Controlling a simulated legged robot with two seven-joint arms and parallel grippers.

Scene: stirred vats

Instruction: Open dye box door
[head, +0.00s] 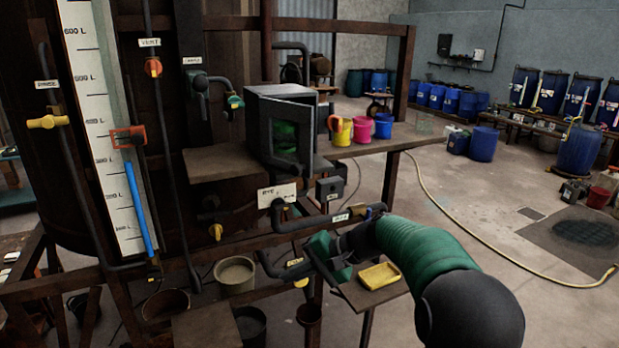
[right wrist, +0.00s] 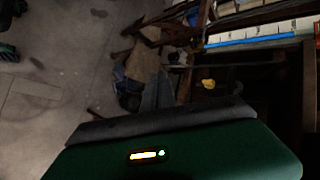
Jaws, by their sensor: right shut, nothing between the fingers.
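The dye box (head: 256,125) is a dark grey box on a wooden shelf at the middle of the head view. Its framed door (head: 306,145) has a window with something green showing through it. My right gripper (head: 322,258) is below the box, by the black pipes, apart from the door. It is shut and empty. Its fingertips are hard to make out against the pipes. My left gripper is not in view.
Yellow, pink and blue cups (head: 362,130) stand on the shelf right of the box. Black pipes (head: 300,222) run below it. A yellow tray (head: 379,275) lies on a small stand beside my right arm. A tall level gauge (head: 95,110) stands left. Open floor lies to the right.

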